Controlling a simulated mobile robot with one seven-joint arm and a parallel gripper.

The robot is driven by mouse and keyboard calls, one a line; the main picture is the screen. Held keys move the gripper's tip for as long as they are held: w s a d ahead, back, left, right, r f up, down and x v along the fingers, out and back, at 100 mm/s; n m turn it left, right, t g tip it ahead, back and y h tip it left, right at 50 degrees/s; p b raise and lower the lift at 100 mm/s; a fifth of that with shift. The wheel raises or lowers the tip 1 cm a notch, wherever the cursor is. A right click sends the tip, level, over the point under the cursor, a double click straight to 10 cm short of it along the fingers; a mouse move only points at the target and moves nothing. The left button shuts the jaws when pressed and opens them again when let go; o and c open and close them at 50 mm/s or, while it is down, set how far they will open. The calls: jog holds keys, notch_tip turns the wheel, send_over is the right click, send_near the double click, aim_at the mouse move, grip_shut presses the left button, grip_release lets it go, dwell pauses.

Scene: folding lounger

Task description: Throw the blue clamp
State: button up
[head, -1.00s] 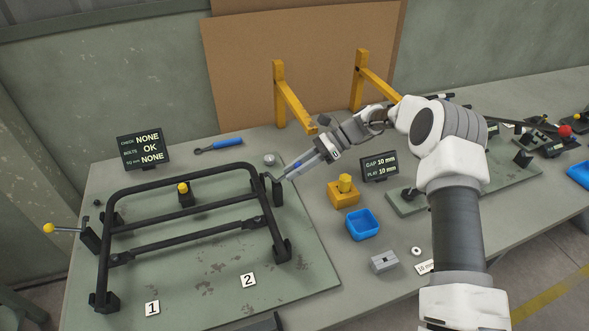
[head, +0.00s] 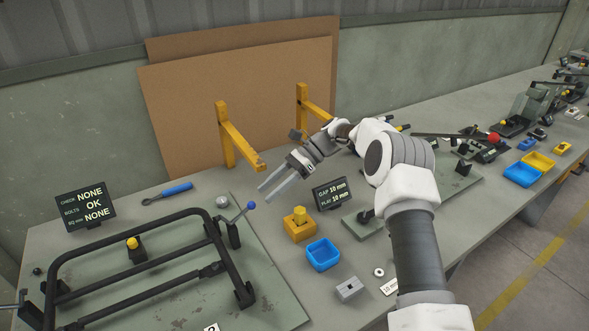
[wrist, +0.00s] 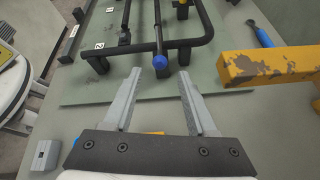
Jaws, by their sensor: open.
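In the wrist view the blue knob (wrist: 160,63) shows ahead, between and just beyond the fingertips. My gripper (head: 266,193) is open and empty, with its tips a little right of the knob and apart from it. Whether the clamp presses on the tube is too small to tell.
Yellow brackets (head: 240,145) stand behind my gripper, one close to it; it also shows in the wrist view (wrist: 275,68). An orange block (head: 299,230), a blue bin (head: 322,254) and a gap display (head: 332,194) stand to the right. A blue-handled tool (head: 176,188) lies behind the frame.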

jog(key=v, duration=0.9)
jog(key=shift+d, duration=0.2)
jog(key=shift+w+r, duration=0.15)
jog(key=s+r+n+t+h, duration=0.2)
jog(key=s+r+n+h, duration=0.15)
jog(key=r, duration=0.75)
jog(key=s+d+r+n+t+h, duration=0.35)
jog(key=s+r, duration=0.35)
jog(key=s, duration=0.3)
jog(key=s+d+f+n+t+h, duration=0.1)
jog(key=s+d, duration=0.4)
jog(key=s, duration=0.6)
jog(key=s+d+f+n+t+h, duration=0.2)
jog(key=s+d+n+t, duration=0.3)
jog(key=s, duration=0.7)
jog(key=shift+s+d+f+n, duration=0.2)
jog(key=shift+f+n, duration=0.3)
jog(key=shift+f, duration=0.1)
